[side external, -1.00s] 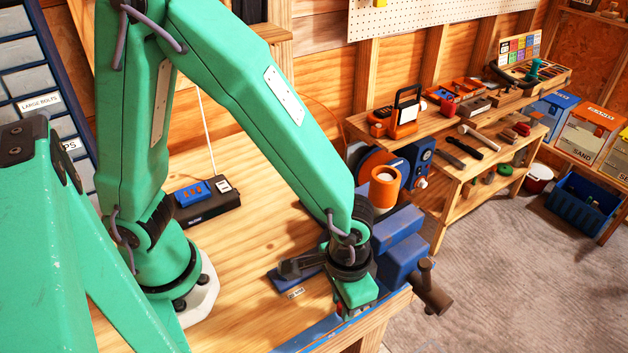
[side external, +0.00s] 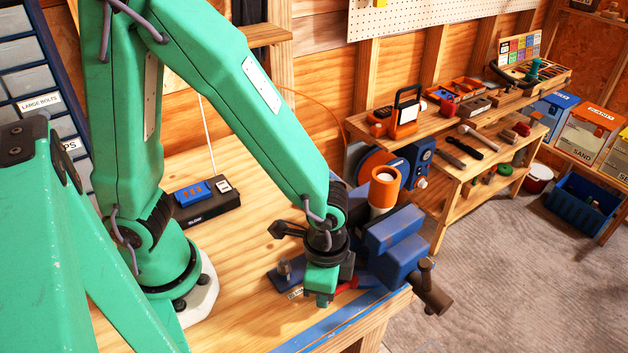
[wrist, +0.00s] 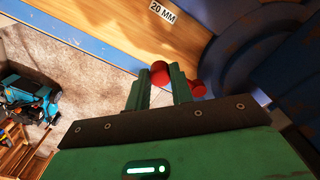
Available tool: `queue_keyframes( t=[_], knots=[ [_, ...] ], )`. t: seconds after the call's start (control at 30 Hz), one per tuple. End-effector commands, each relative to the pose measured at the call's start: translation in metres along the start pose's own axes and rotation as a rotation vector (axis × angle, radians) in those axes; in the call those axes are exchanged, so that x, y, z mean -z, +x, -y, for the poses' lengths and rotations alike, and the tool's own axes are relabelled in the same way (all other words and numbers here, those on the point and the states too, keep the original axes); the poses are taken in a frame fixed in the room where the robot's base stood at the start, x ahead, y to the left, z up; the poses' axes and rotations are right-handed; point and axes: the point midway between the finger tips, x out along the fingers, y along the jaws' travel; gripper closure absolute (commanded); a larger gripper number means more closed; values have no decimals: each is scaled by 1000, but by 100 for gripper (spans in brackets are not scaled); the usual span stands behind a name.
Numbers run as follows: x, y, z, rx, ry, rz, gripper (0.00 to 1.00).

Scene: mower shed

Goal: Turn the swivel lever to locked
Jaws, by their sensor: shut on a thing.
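The blue bench vise (side external: 395,235) sits at the bench's front right corner; its blue body also fills the right of the wrist view (wrist: 255,45). The red swivel lever (side external: 347,284) shows low beside the vise, between it and my gripper (side external: 322,298). In the wrist view a round red end of the lever (wrist: 159,72) shows between the tips of my gripper (wrist: 160,84), and another red part shows just right of the right finger. My gripper is shut on the lever. Its fingers hide part of the lever, and a locked mark is not visible.
A blue base plate with a bolt (side external: 284,270) lies left of my gripper. An orange cup-like object (side external: 384,188) stands behind the vise. A blue and black box (side external: 205,203) sits further back. The middle of the bench is clear.

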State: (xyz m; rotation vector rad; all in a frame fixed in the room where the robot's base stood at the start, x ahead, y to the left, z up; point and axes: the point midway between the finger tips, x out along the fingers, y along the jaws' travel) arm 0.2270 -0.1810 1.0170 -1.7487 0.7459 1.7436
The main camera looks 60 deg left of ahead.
Motion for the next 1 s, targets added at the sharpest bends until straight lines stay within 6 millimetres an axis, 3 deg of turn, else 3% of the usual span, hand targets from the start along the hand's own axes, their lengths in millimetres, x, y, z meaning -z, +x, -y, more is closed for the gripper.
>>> queue_keyframes(
  t=[0.33, 0.37, 0.47, 1.0],
  knots=[
    [-3, 5, 3, -1, -17, 7, 100],
    [-3, 5, 3, -1, -17, 7, 74],
    [-3, 5, 3, -1, -16, 7, 56],
    [0, -3, 2, 0, -8, 1, 55]
  ],
)
